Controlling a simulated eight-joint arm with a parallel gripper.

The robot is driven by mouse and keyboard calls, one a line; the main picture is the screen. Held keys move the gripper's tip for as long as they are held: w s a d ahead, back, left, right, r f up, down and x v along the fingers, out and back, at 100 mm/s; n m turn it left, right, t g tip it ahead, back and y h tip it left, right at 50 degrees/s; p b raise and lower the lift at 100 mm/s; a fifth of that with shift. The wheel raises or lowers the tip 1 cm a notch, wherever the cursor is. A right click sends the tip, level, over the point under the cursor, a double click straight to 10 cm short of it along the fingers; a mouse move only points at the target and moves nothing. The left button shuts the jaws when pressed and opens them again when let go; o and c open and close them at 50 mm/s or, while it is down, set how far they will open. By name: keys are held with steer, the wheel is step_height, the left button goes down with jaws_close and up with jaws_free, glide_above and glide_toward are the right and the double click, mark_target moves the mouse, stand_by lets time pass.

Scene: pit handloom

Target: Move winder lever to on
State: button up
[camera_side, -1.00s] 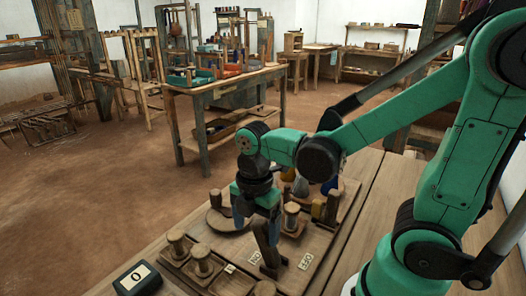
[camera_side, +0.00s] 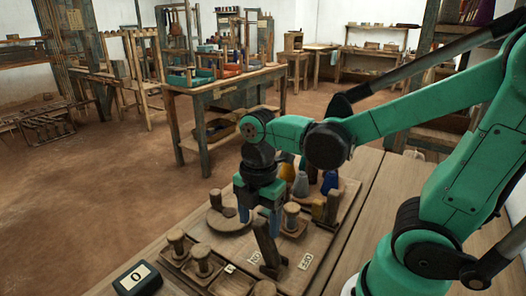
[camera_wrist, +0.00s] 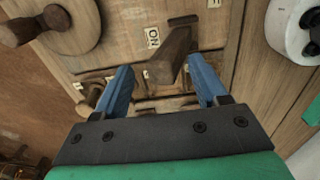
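The wooden winder lever (camera_side: 266,243) stands up from a small slotted base on the wooden board, tilted to the upper left in the side view. In the wrist view the lever (camera_wrist: 170,58) rises between my two blue fingers, with visible gaps on both sides. An ON label (camera_wrist: 152,38) lies just left of it. My gripper (camera_side: 260,220) is open over the lever's top; it also shows in the wrist view (camera_wrist: 160,68). I cannot tell whether a finger touches the lever. Small labels (camera_side: 305,262) sit beside the lever's base.
Wooden spools (camera_side: 201,260) stand front left of the lever, and another spool (camera_side: 291,215) stands close to its right. A blue bottle (camera_side: 329,181) and a yellow one are behind. A black counter box (camera_side: 137,279) reads 0. A round disc with a peg (camera_side: 228,222) is left of my gripper.

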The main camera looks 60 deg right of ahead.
steer(key=shift+r, duration=2.25)
steer(key=m, duration=0.1)
steer(key=m+t, duration=0.1)
steer(key=m, duration=0.1)
steer(key=m+t, duration=0.1)
steer(key=m, duration=0.1)
steer(key=shift+w+f, duration=0.25)
steer(key=shift+w, duration=0.15)
steer(key=m+t, duration=0.1)
steer(key=m, duration=0.3)
steer(key=w+m+t, duration=0.1)
steer(key=m+t, duration=0.1)
steer(key=m, duration=0.2)
steer(key=w+m+t, duration=0.1)
steer(key=m+t, duration=0.1)
steer(key=m, duration=0.3)
steer(key=shift+w+d+r, duration=0.1)
steer(key=shift+d+r, duration=0.05)
steer(key=shift+d, duration=0.1)
